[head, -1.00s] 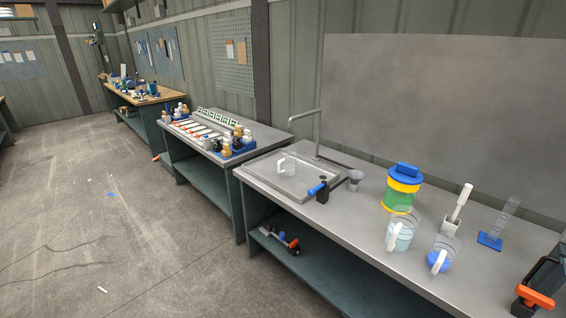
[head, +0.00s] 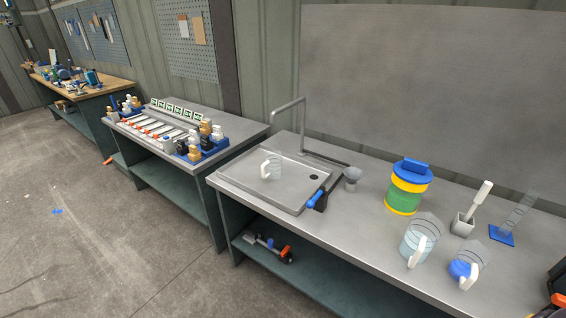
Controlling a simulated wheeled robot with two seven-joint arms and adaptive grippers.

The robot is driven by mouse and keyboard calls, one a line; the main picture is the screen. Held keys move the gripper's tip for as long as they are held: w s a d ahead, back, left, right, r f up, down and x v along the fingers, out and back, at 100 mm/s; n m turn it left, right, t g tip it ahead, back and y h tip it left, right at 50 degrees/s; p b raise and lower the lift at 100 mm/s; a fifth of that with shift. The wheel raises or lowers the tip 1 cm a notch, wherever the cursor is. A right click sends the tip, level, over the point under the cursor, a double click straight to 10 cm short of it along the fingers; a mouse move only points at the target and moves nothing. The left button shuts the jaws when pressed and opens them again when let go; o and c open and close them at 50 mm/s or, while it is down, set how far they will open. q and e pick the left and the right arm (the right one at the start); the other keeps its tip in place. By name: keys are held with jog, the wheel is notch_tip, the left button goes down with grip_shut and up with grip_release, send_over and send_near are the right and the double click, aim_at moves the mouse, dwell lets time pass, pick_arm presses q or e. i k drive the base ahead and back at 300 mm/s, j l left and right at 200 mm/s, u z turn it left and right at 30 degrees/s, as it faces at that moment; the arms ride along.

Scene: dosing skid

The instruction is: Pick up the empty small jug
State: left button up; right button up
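A clear jug with a white handle (head: 271,166) stands in the shallow sink basin at the left of the metal bench and looks empty. Two more clear jugs with white handles stand at the bench's front right. The larger one (head: 414,239) holds pale blue liquid. The smaller one (head: 463,268) shows blue in its lower part.
The sink basin (head: 233,184) has a tap (head: 304,129), with a blue-and-black valve handle (head: 318,197) and a grey funnel (head: 352,176) beside it. A green, yellow and blue canister (head: 407,190) stands mid-bench. A blue-based cylinder (head: 503,235) is at right. Open floor lies left.

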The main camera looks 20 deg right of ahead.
aim_at(271, 168)
jog(key=i+j+z, duration=0.6)
jog(key=i, duration=0.2)
